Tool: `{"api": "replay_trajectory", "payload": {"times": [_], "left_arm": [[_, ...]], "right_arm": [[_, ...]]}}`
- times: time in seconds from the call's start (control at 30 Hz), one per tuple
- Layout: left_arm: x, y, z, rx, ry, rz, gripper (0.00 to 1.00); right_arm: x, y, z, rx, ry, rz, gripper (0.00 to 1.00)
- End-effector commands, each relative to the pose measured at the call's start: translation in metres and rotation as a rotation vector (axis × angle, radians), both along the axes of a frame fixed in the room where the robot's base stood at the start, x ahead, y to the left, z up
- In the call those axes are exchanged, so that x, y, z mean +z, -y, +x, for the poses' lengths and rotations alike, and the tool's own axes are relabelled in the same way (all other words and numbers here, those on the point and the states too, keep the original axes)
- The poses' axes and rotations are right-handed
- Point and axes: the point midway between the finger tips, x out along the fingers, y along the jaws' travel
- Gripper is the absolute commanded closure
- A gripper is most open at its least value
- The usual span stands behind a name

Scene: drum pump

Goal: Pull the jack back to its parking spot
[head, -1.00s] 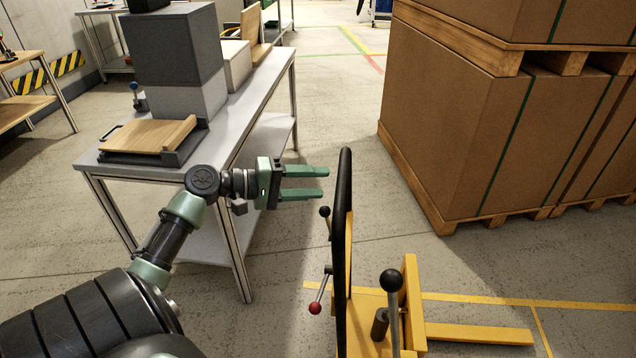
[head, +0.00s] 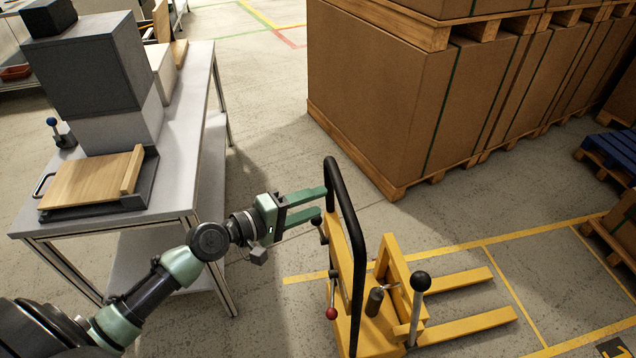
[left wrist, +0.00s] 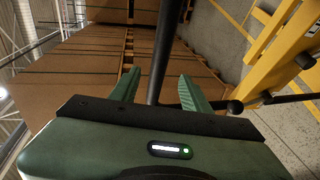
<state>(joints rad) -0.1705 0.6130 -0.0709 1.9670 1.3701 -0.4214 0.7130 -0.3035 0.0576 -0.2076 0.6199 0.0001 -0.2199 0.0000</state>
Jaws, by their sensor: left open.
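The jack (head: 378,326) is yellow, with two forks pointing right, a black push handle (head: 345,222) and ball-topped levers, one red and others black. It stands on the floor in the lower middle of the head view. My left gripper (head: 322,203) is open, with its green fingertips at the upright left bar of the handle. In the left wrist view the black bar (left wrist: 163,55) runs up between the two fingers (left wrist: 155,92), and the fingers are not closed on it. Yellow floor lines (head: 494,262) mark bays around the forks. My right gripper is not in view.
A grey workbench (head: 190,150) with grey boxes (head: 92,70) and a wooden board (head: 92,180) stands at left. Large cartons on pallets (head: 380,95) stand behind the jack. A blue pallet (head: 612,150) is at far right. Open floor lies between bench and cartons.

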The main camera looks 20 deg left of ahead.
Motion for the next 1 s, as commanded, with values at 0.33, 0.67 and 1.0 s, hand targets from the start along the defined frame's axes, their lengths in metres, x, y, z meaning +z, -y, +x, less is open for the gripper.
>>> {"api": "replay_trajectory", "payload": {"times": [0.33,0.67,1.0], "left_arm": [[-0.007,0.028,0.044,0.0,0.001,-0.002,0.53],[-0.014,0.04,0.062,-0.001,-0.001,0.0,0.53],[-0.014,0.04,0.061,0.0,-0.001,0.001,0.95]], "right_arm": [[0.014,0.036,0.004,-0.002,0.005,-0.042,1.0],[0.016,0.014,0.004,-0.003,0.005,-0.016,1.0],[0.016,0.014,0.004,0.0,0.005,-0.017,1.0]]}}
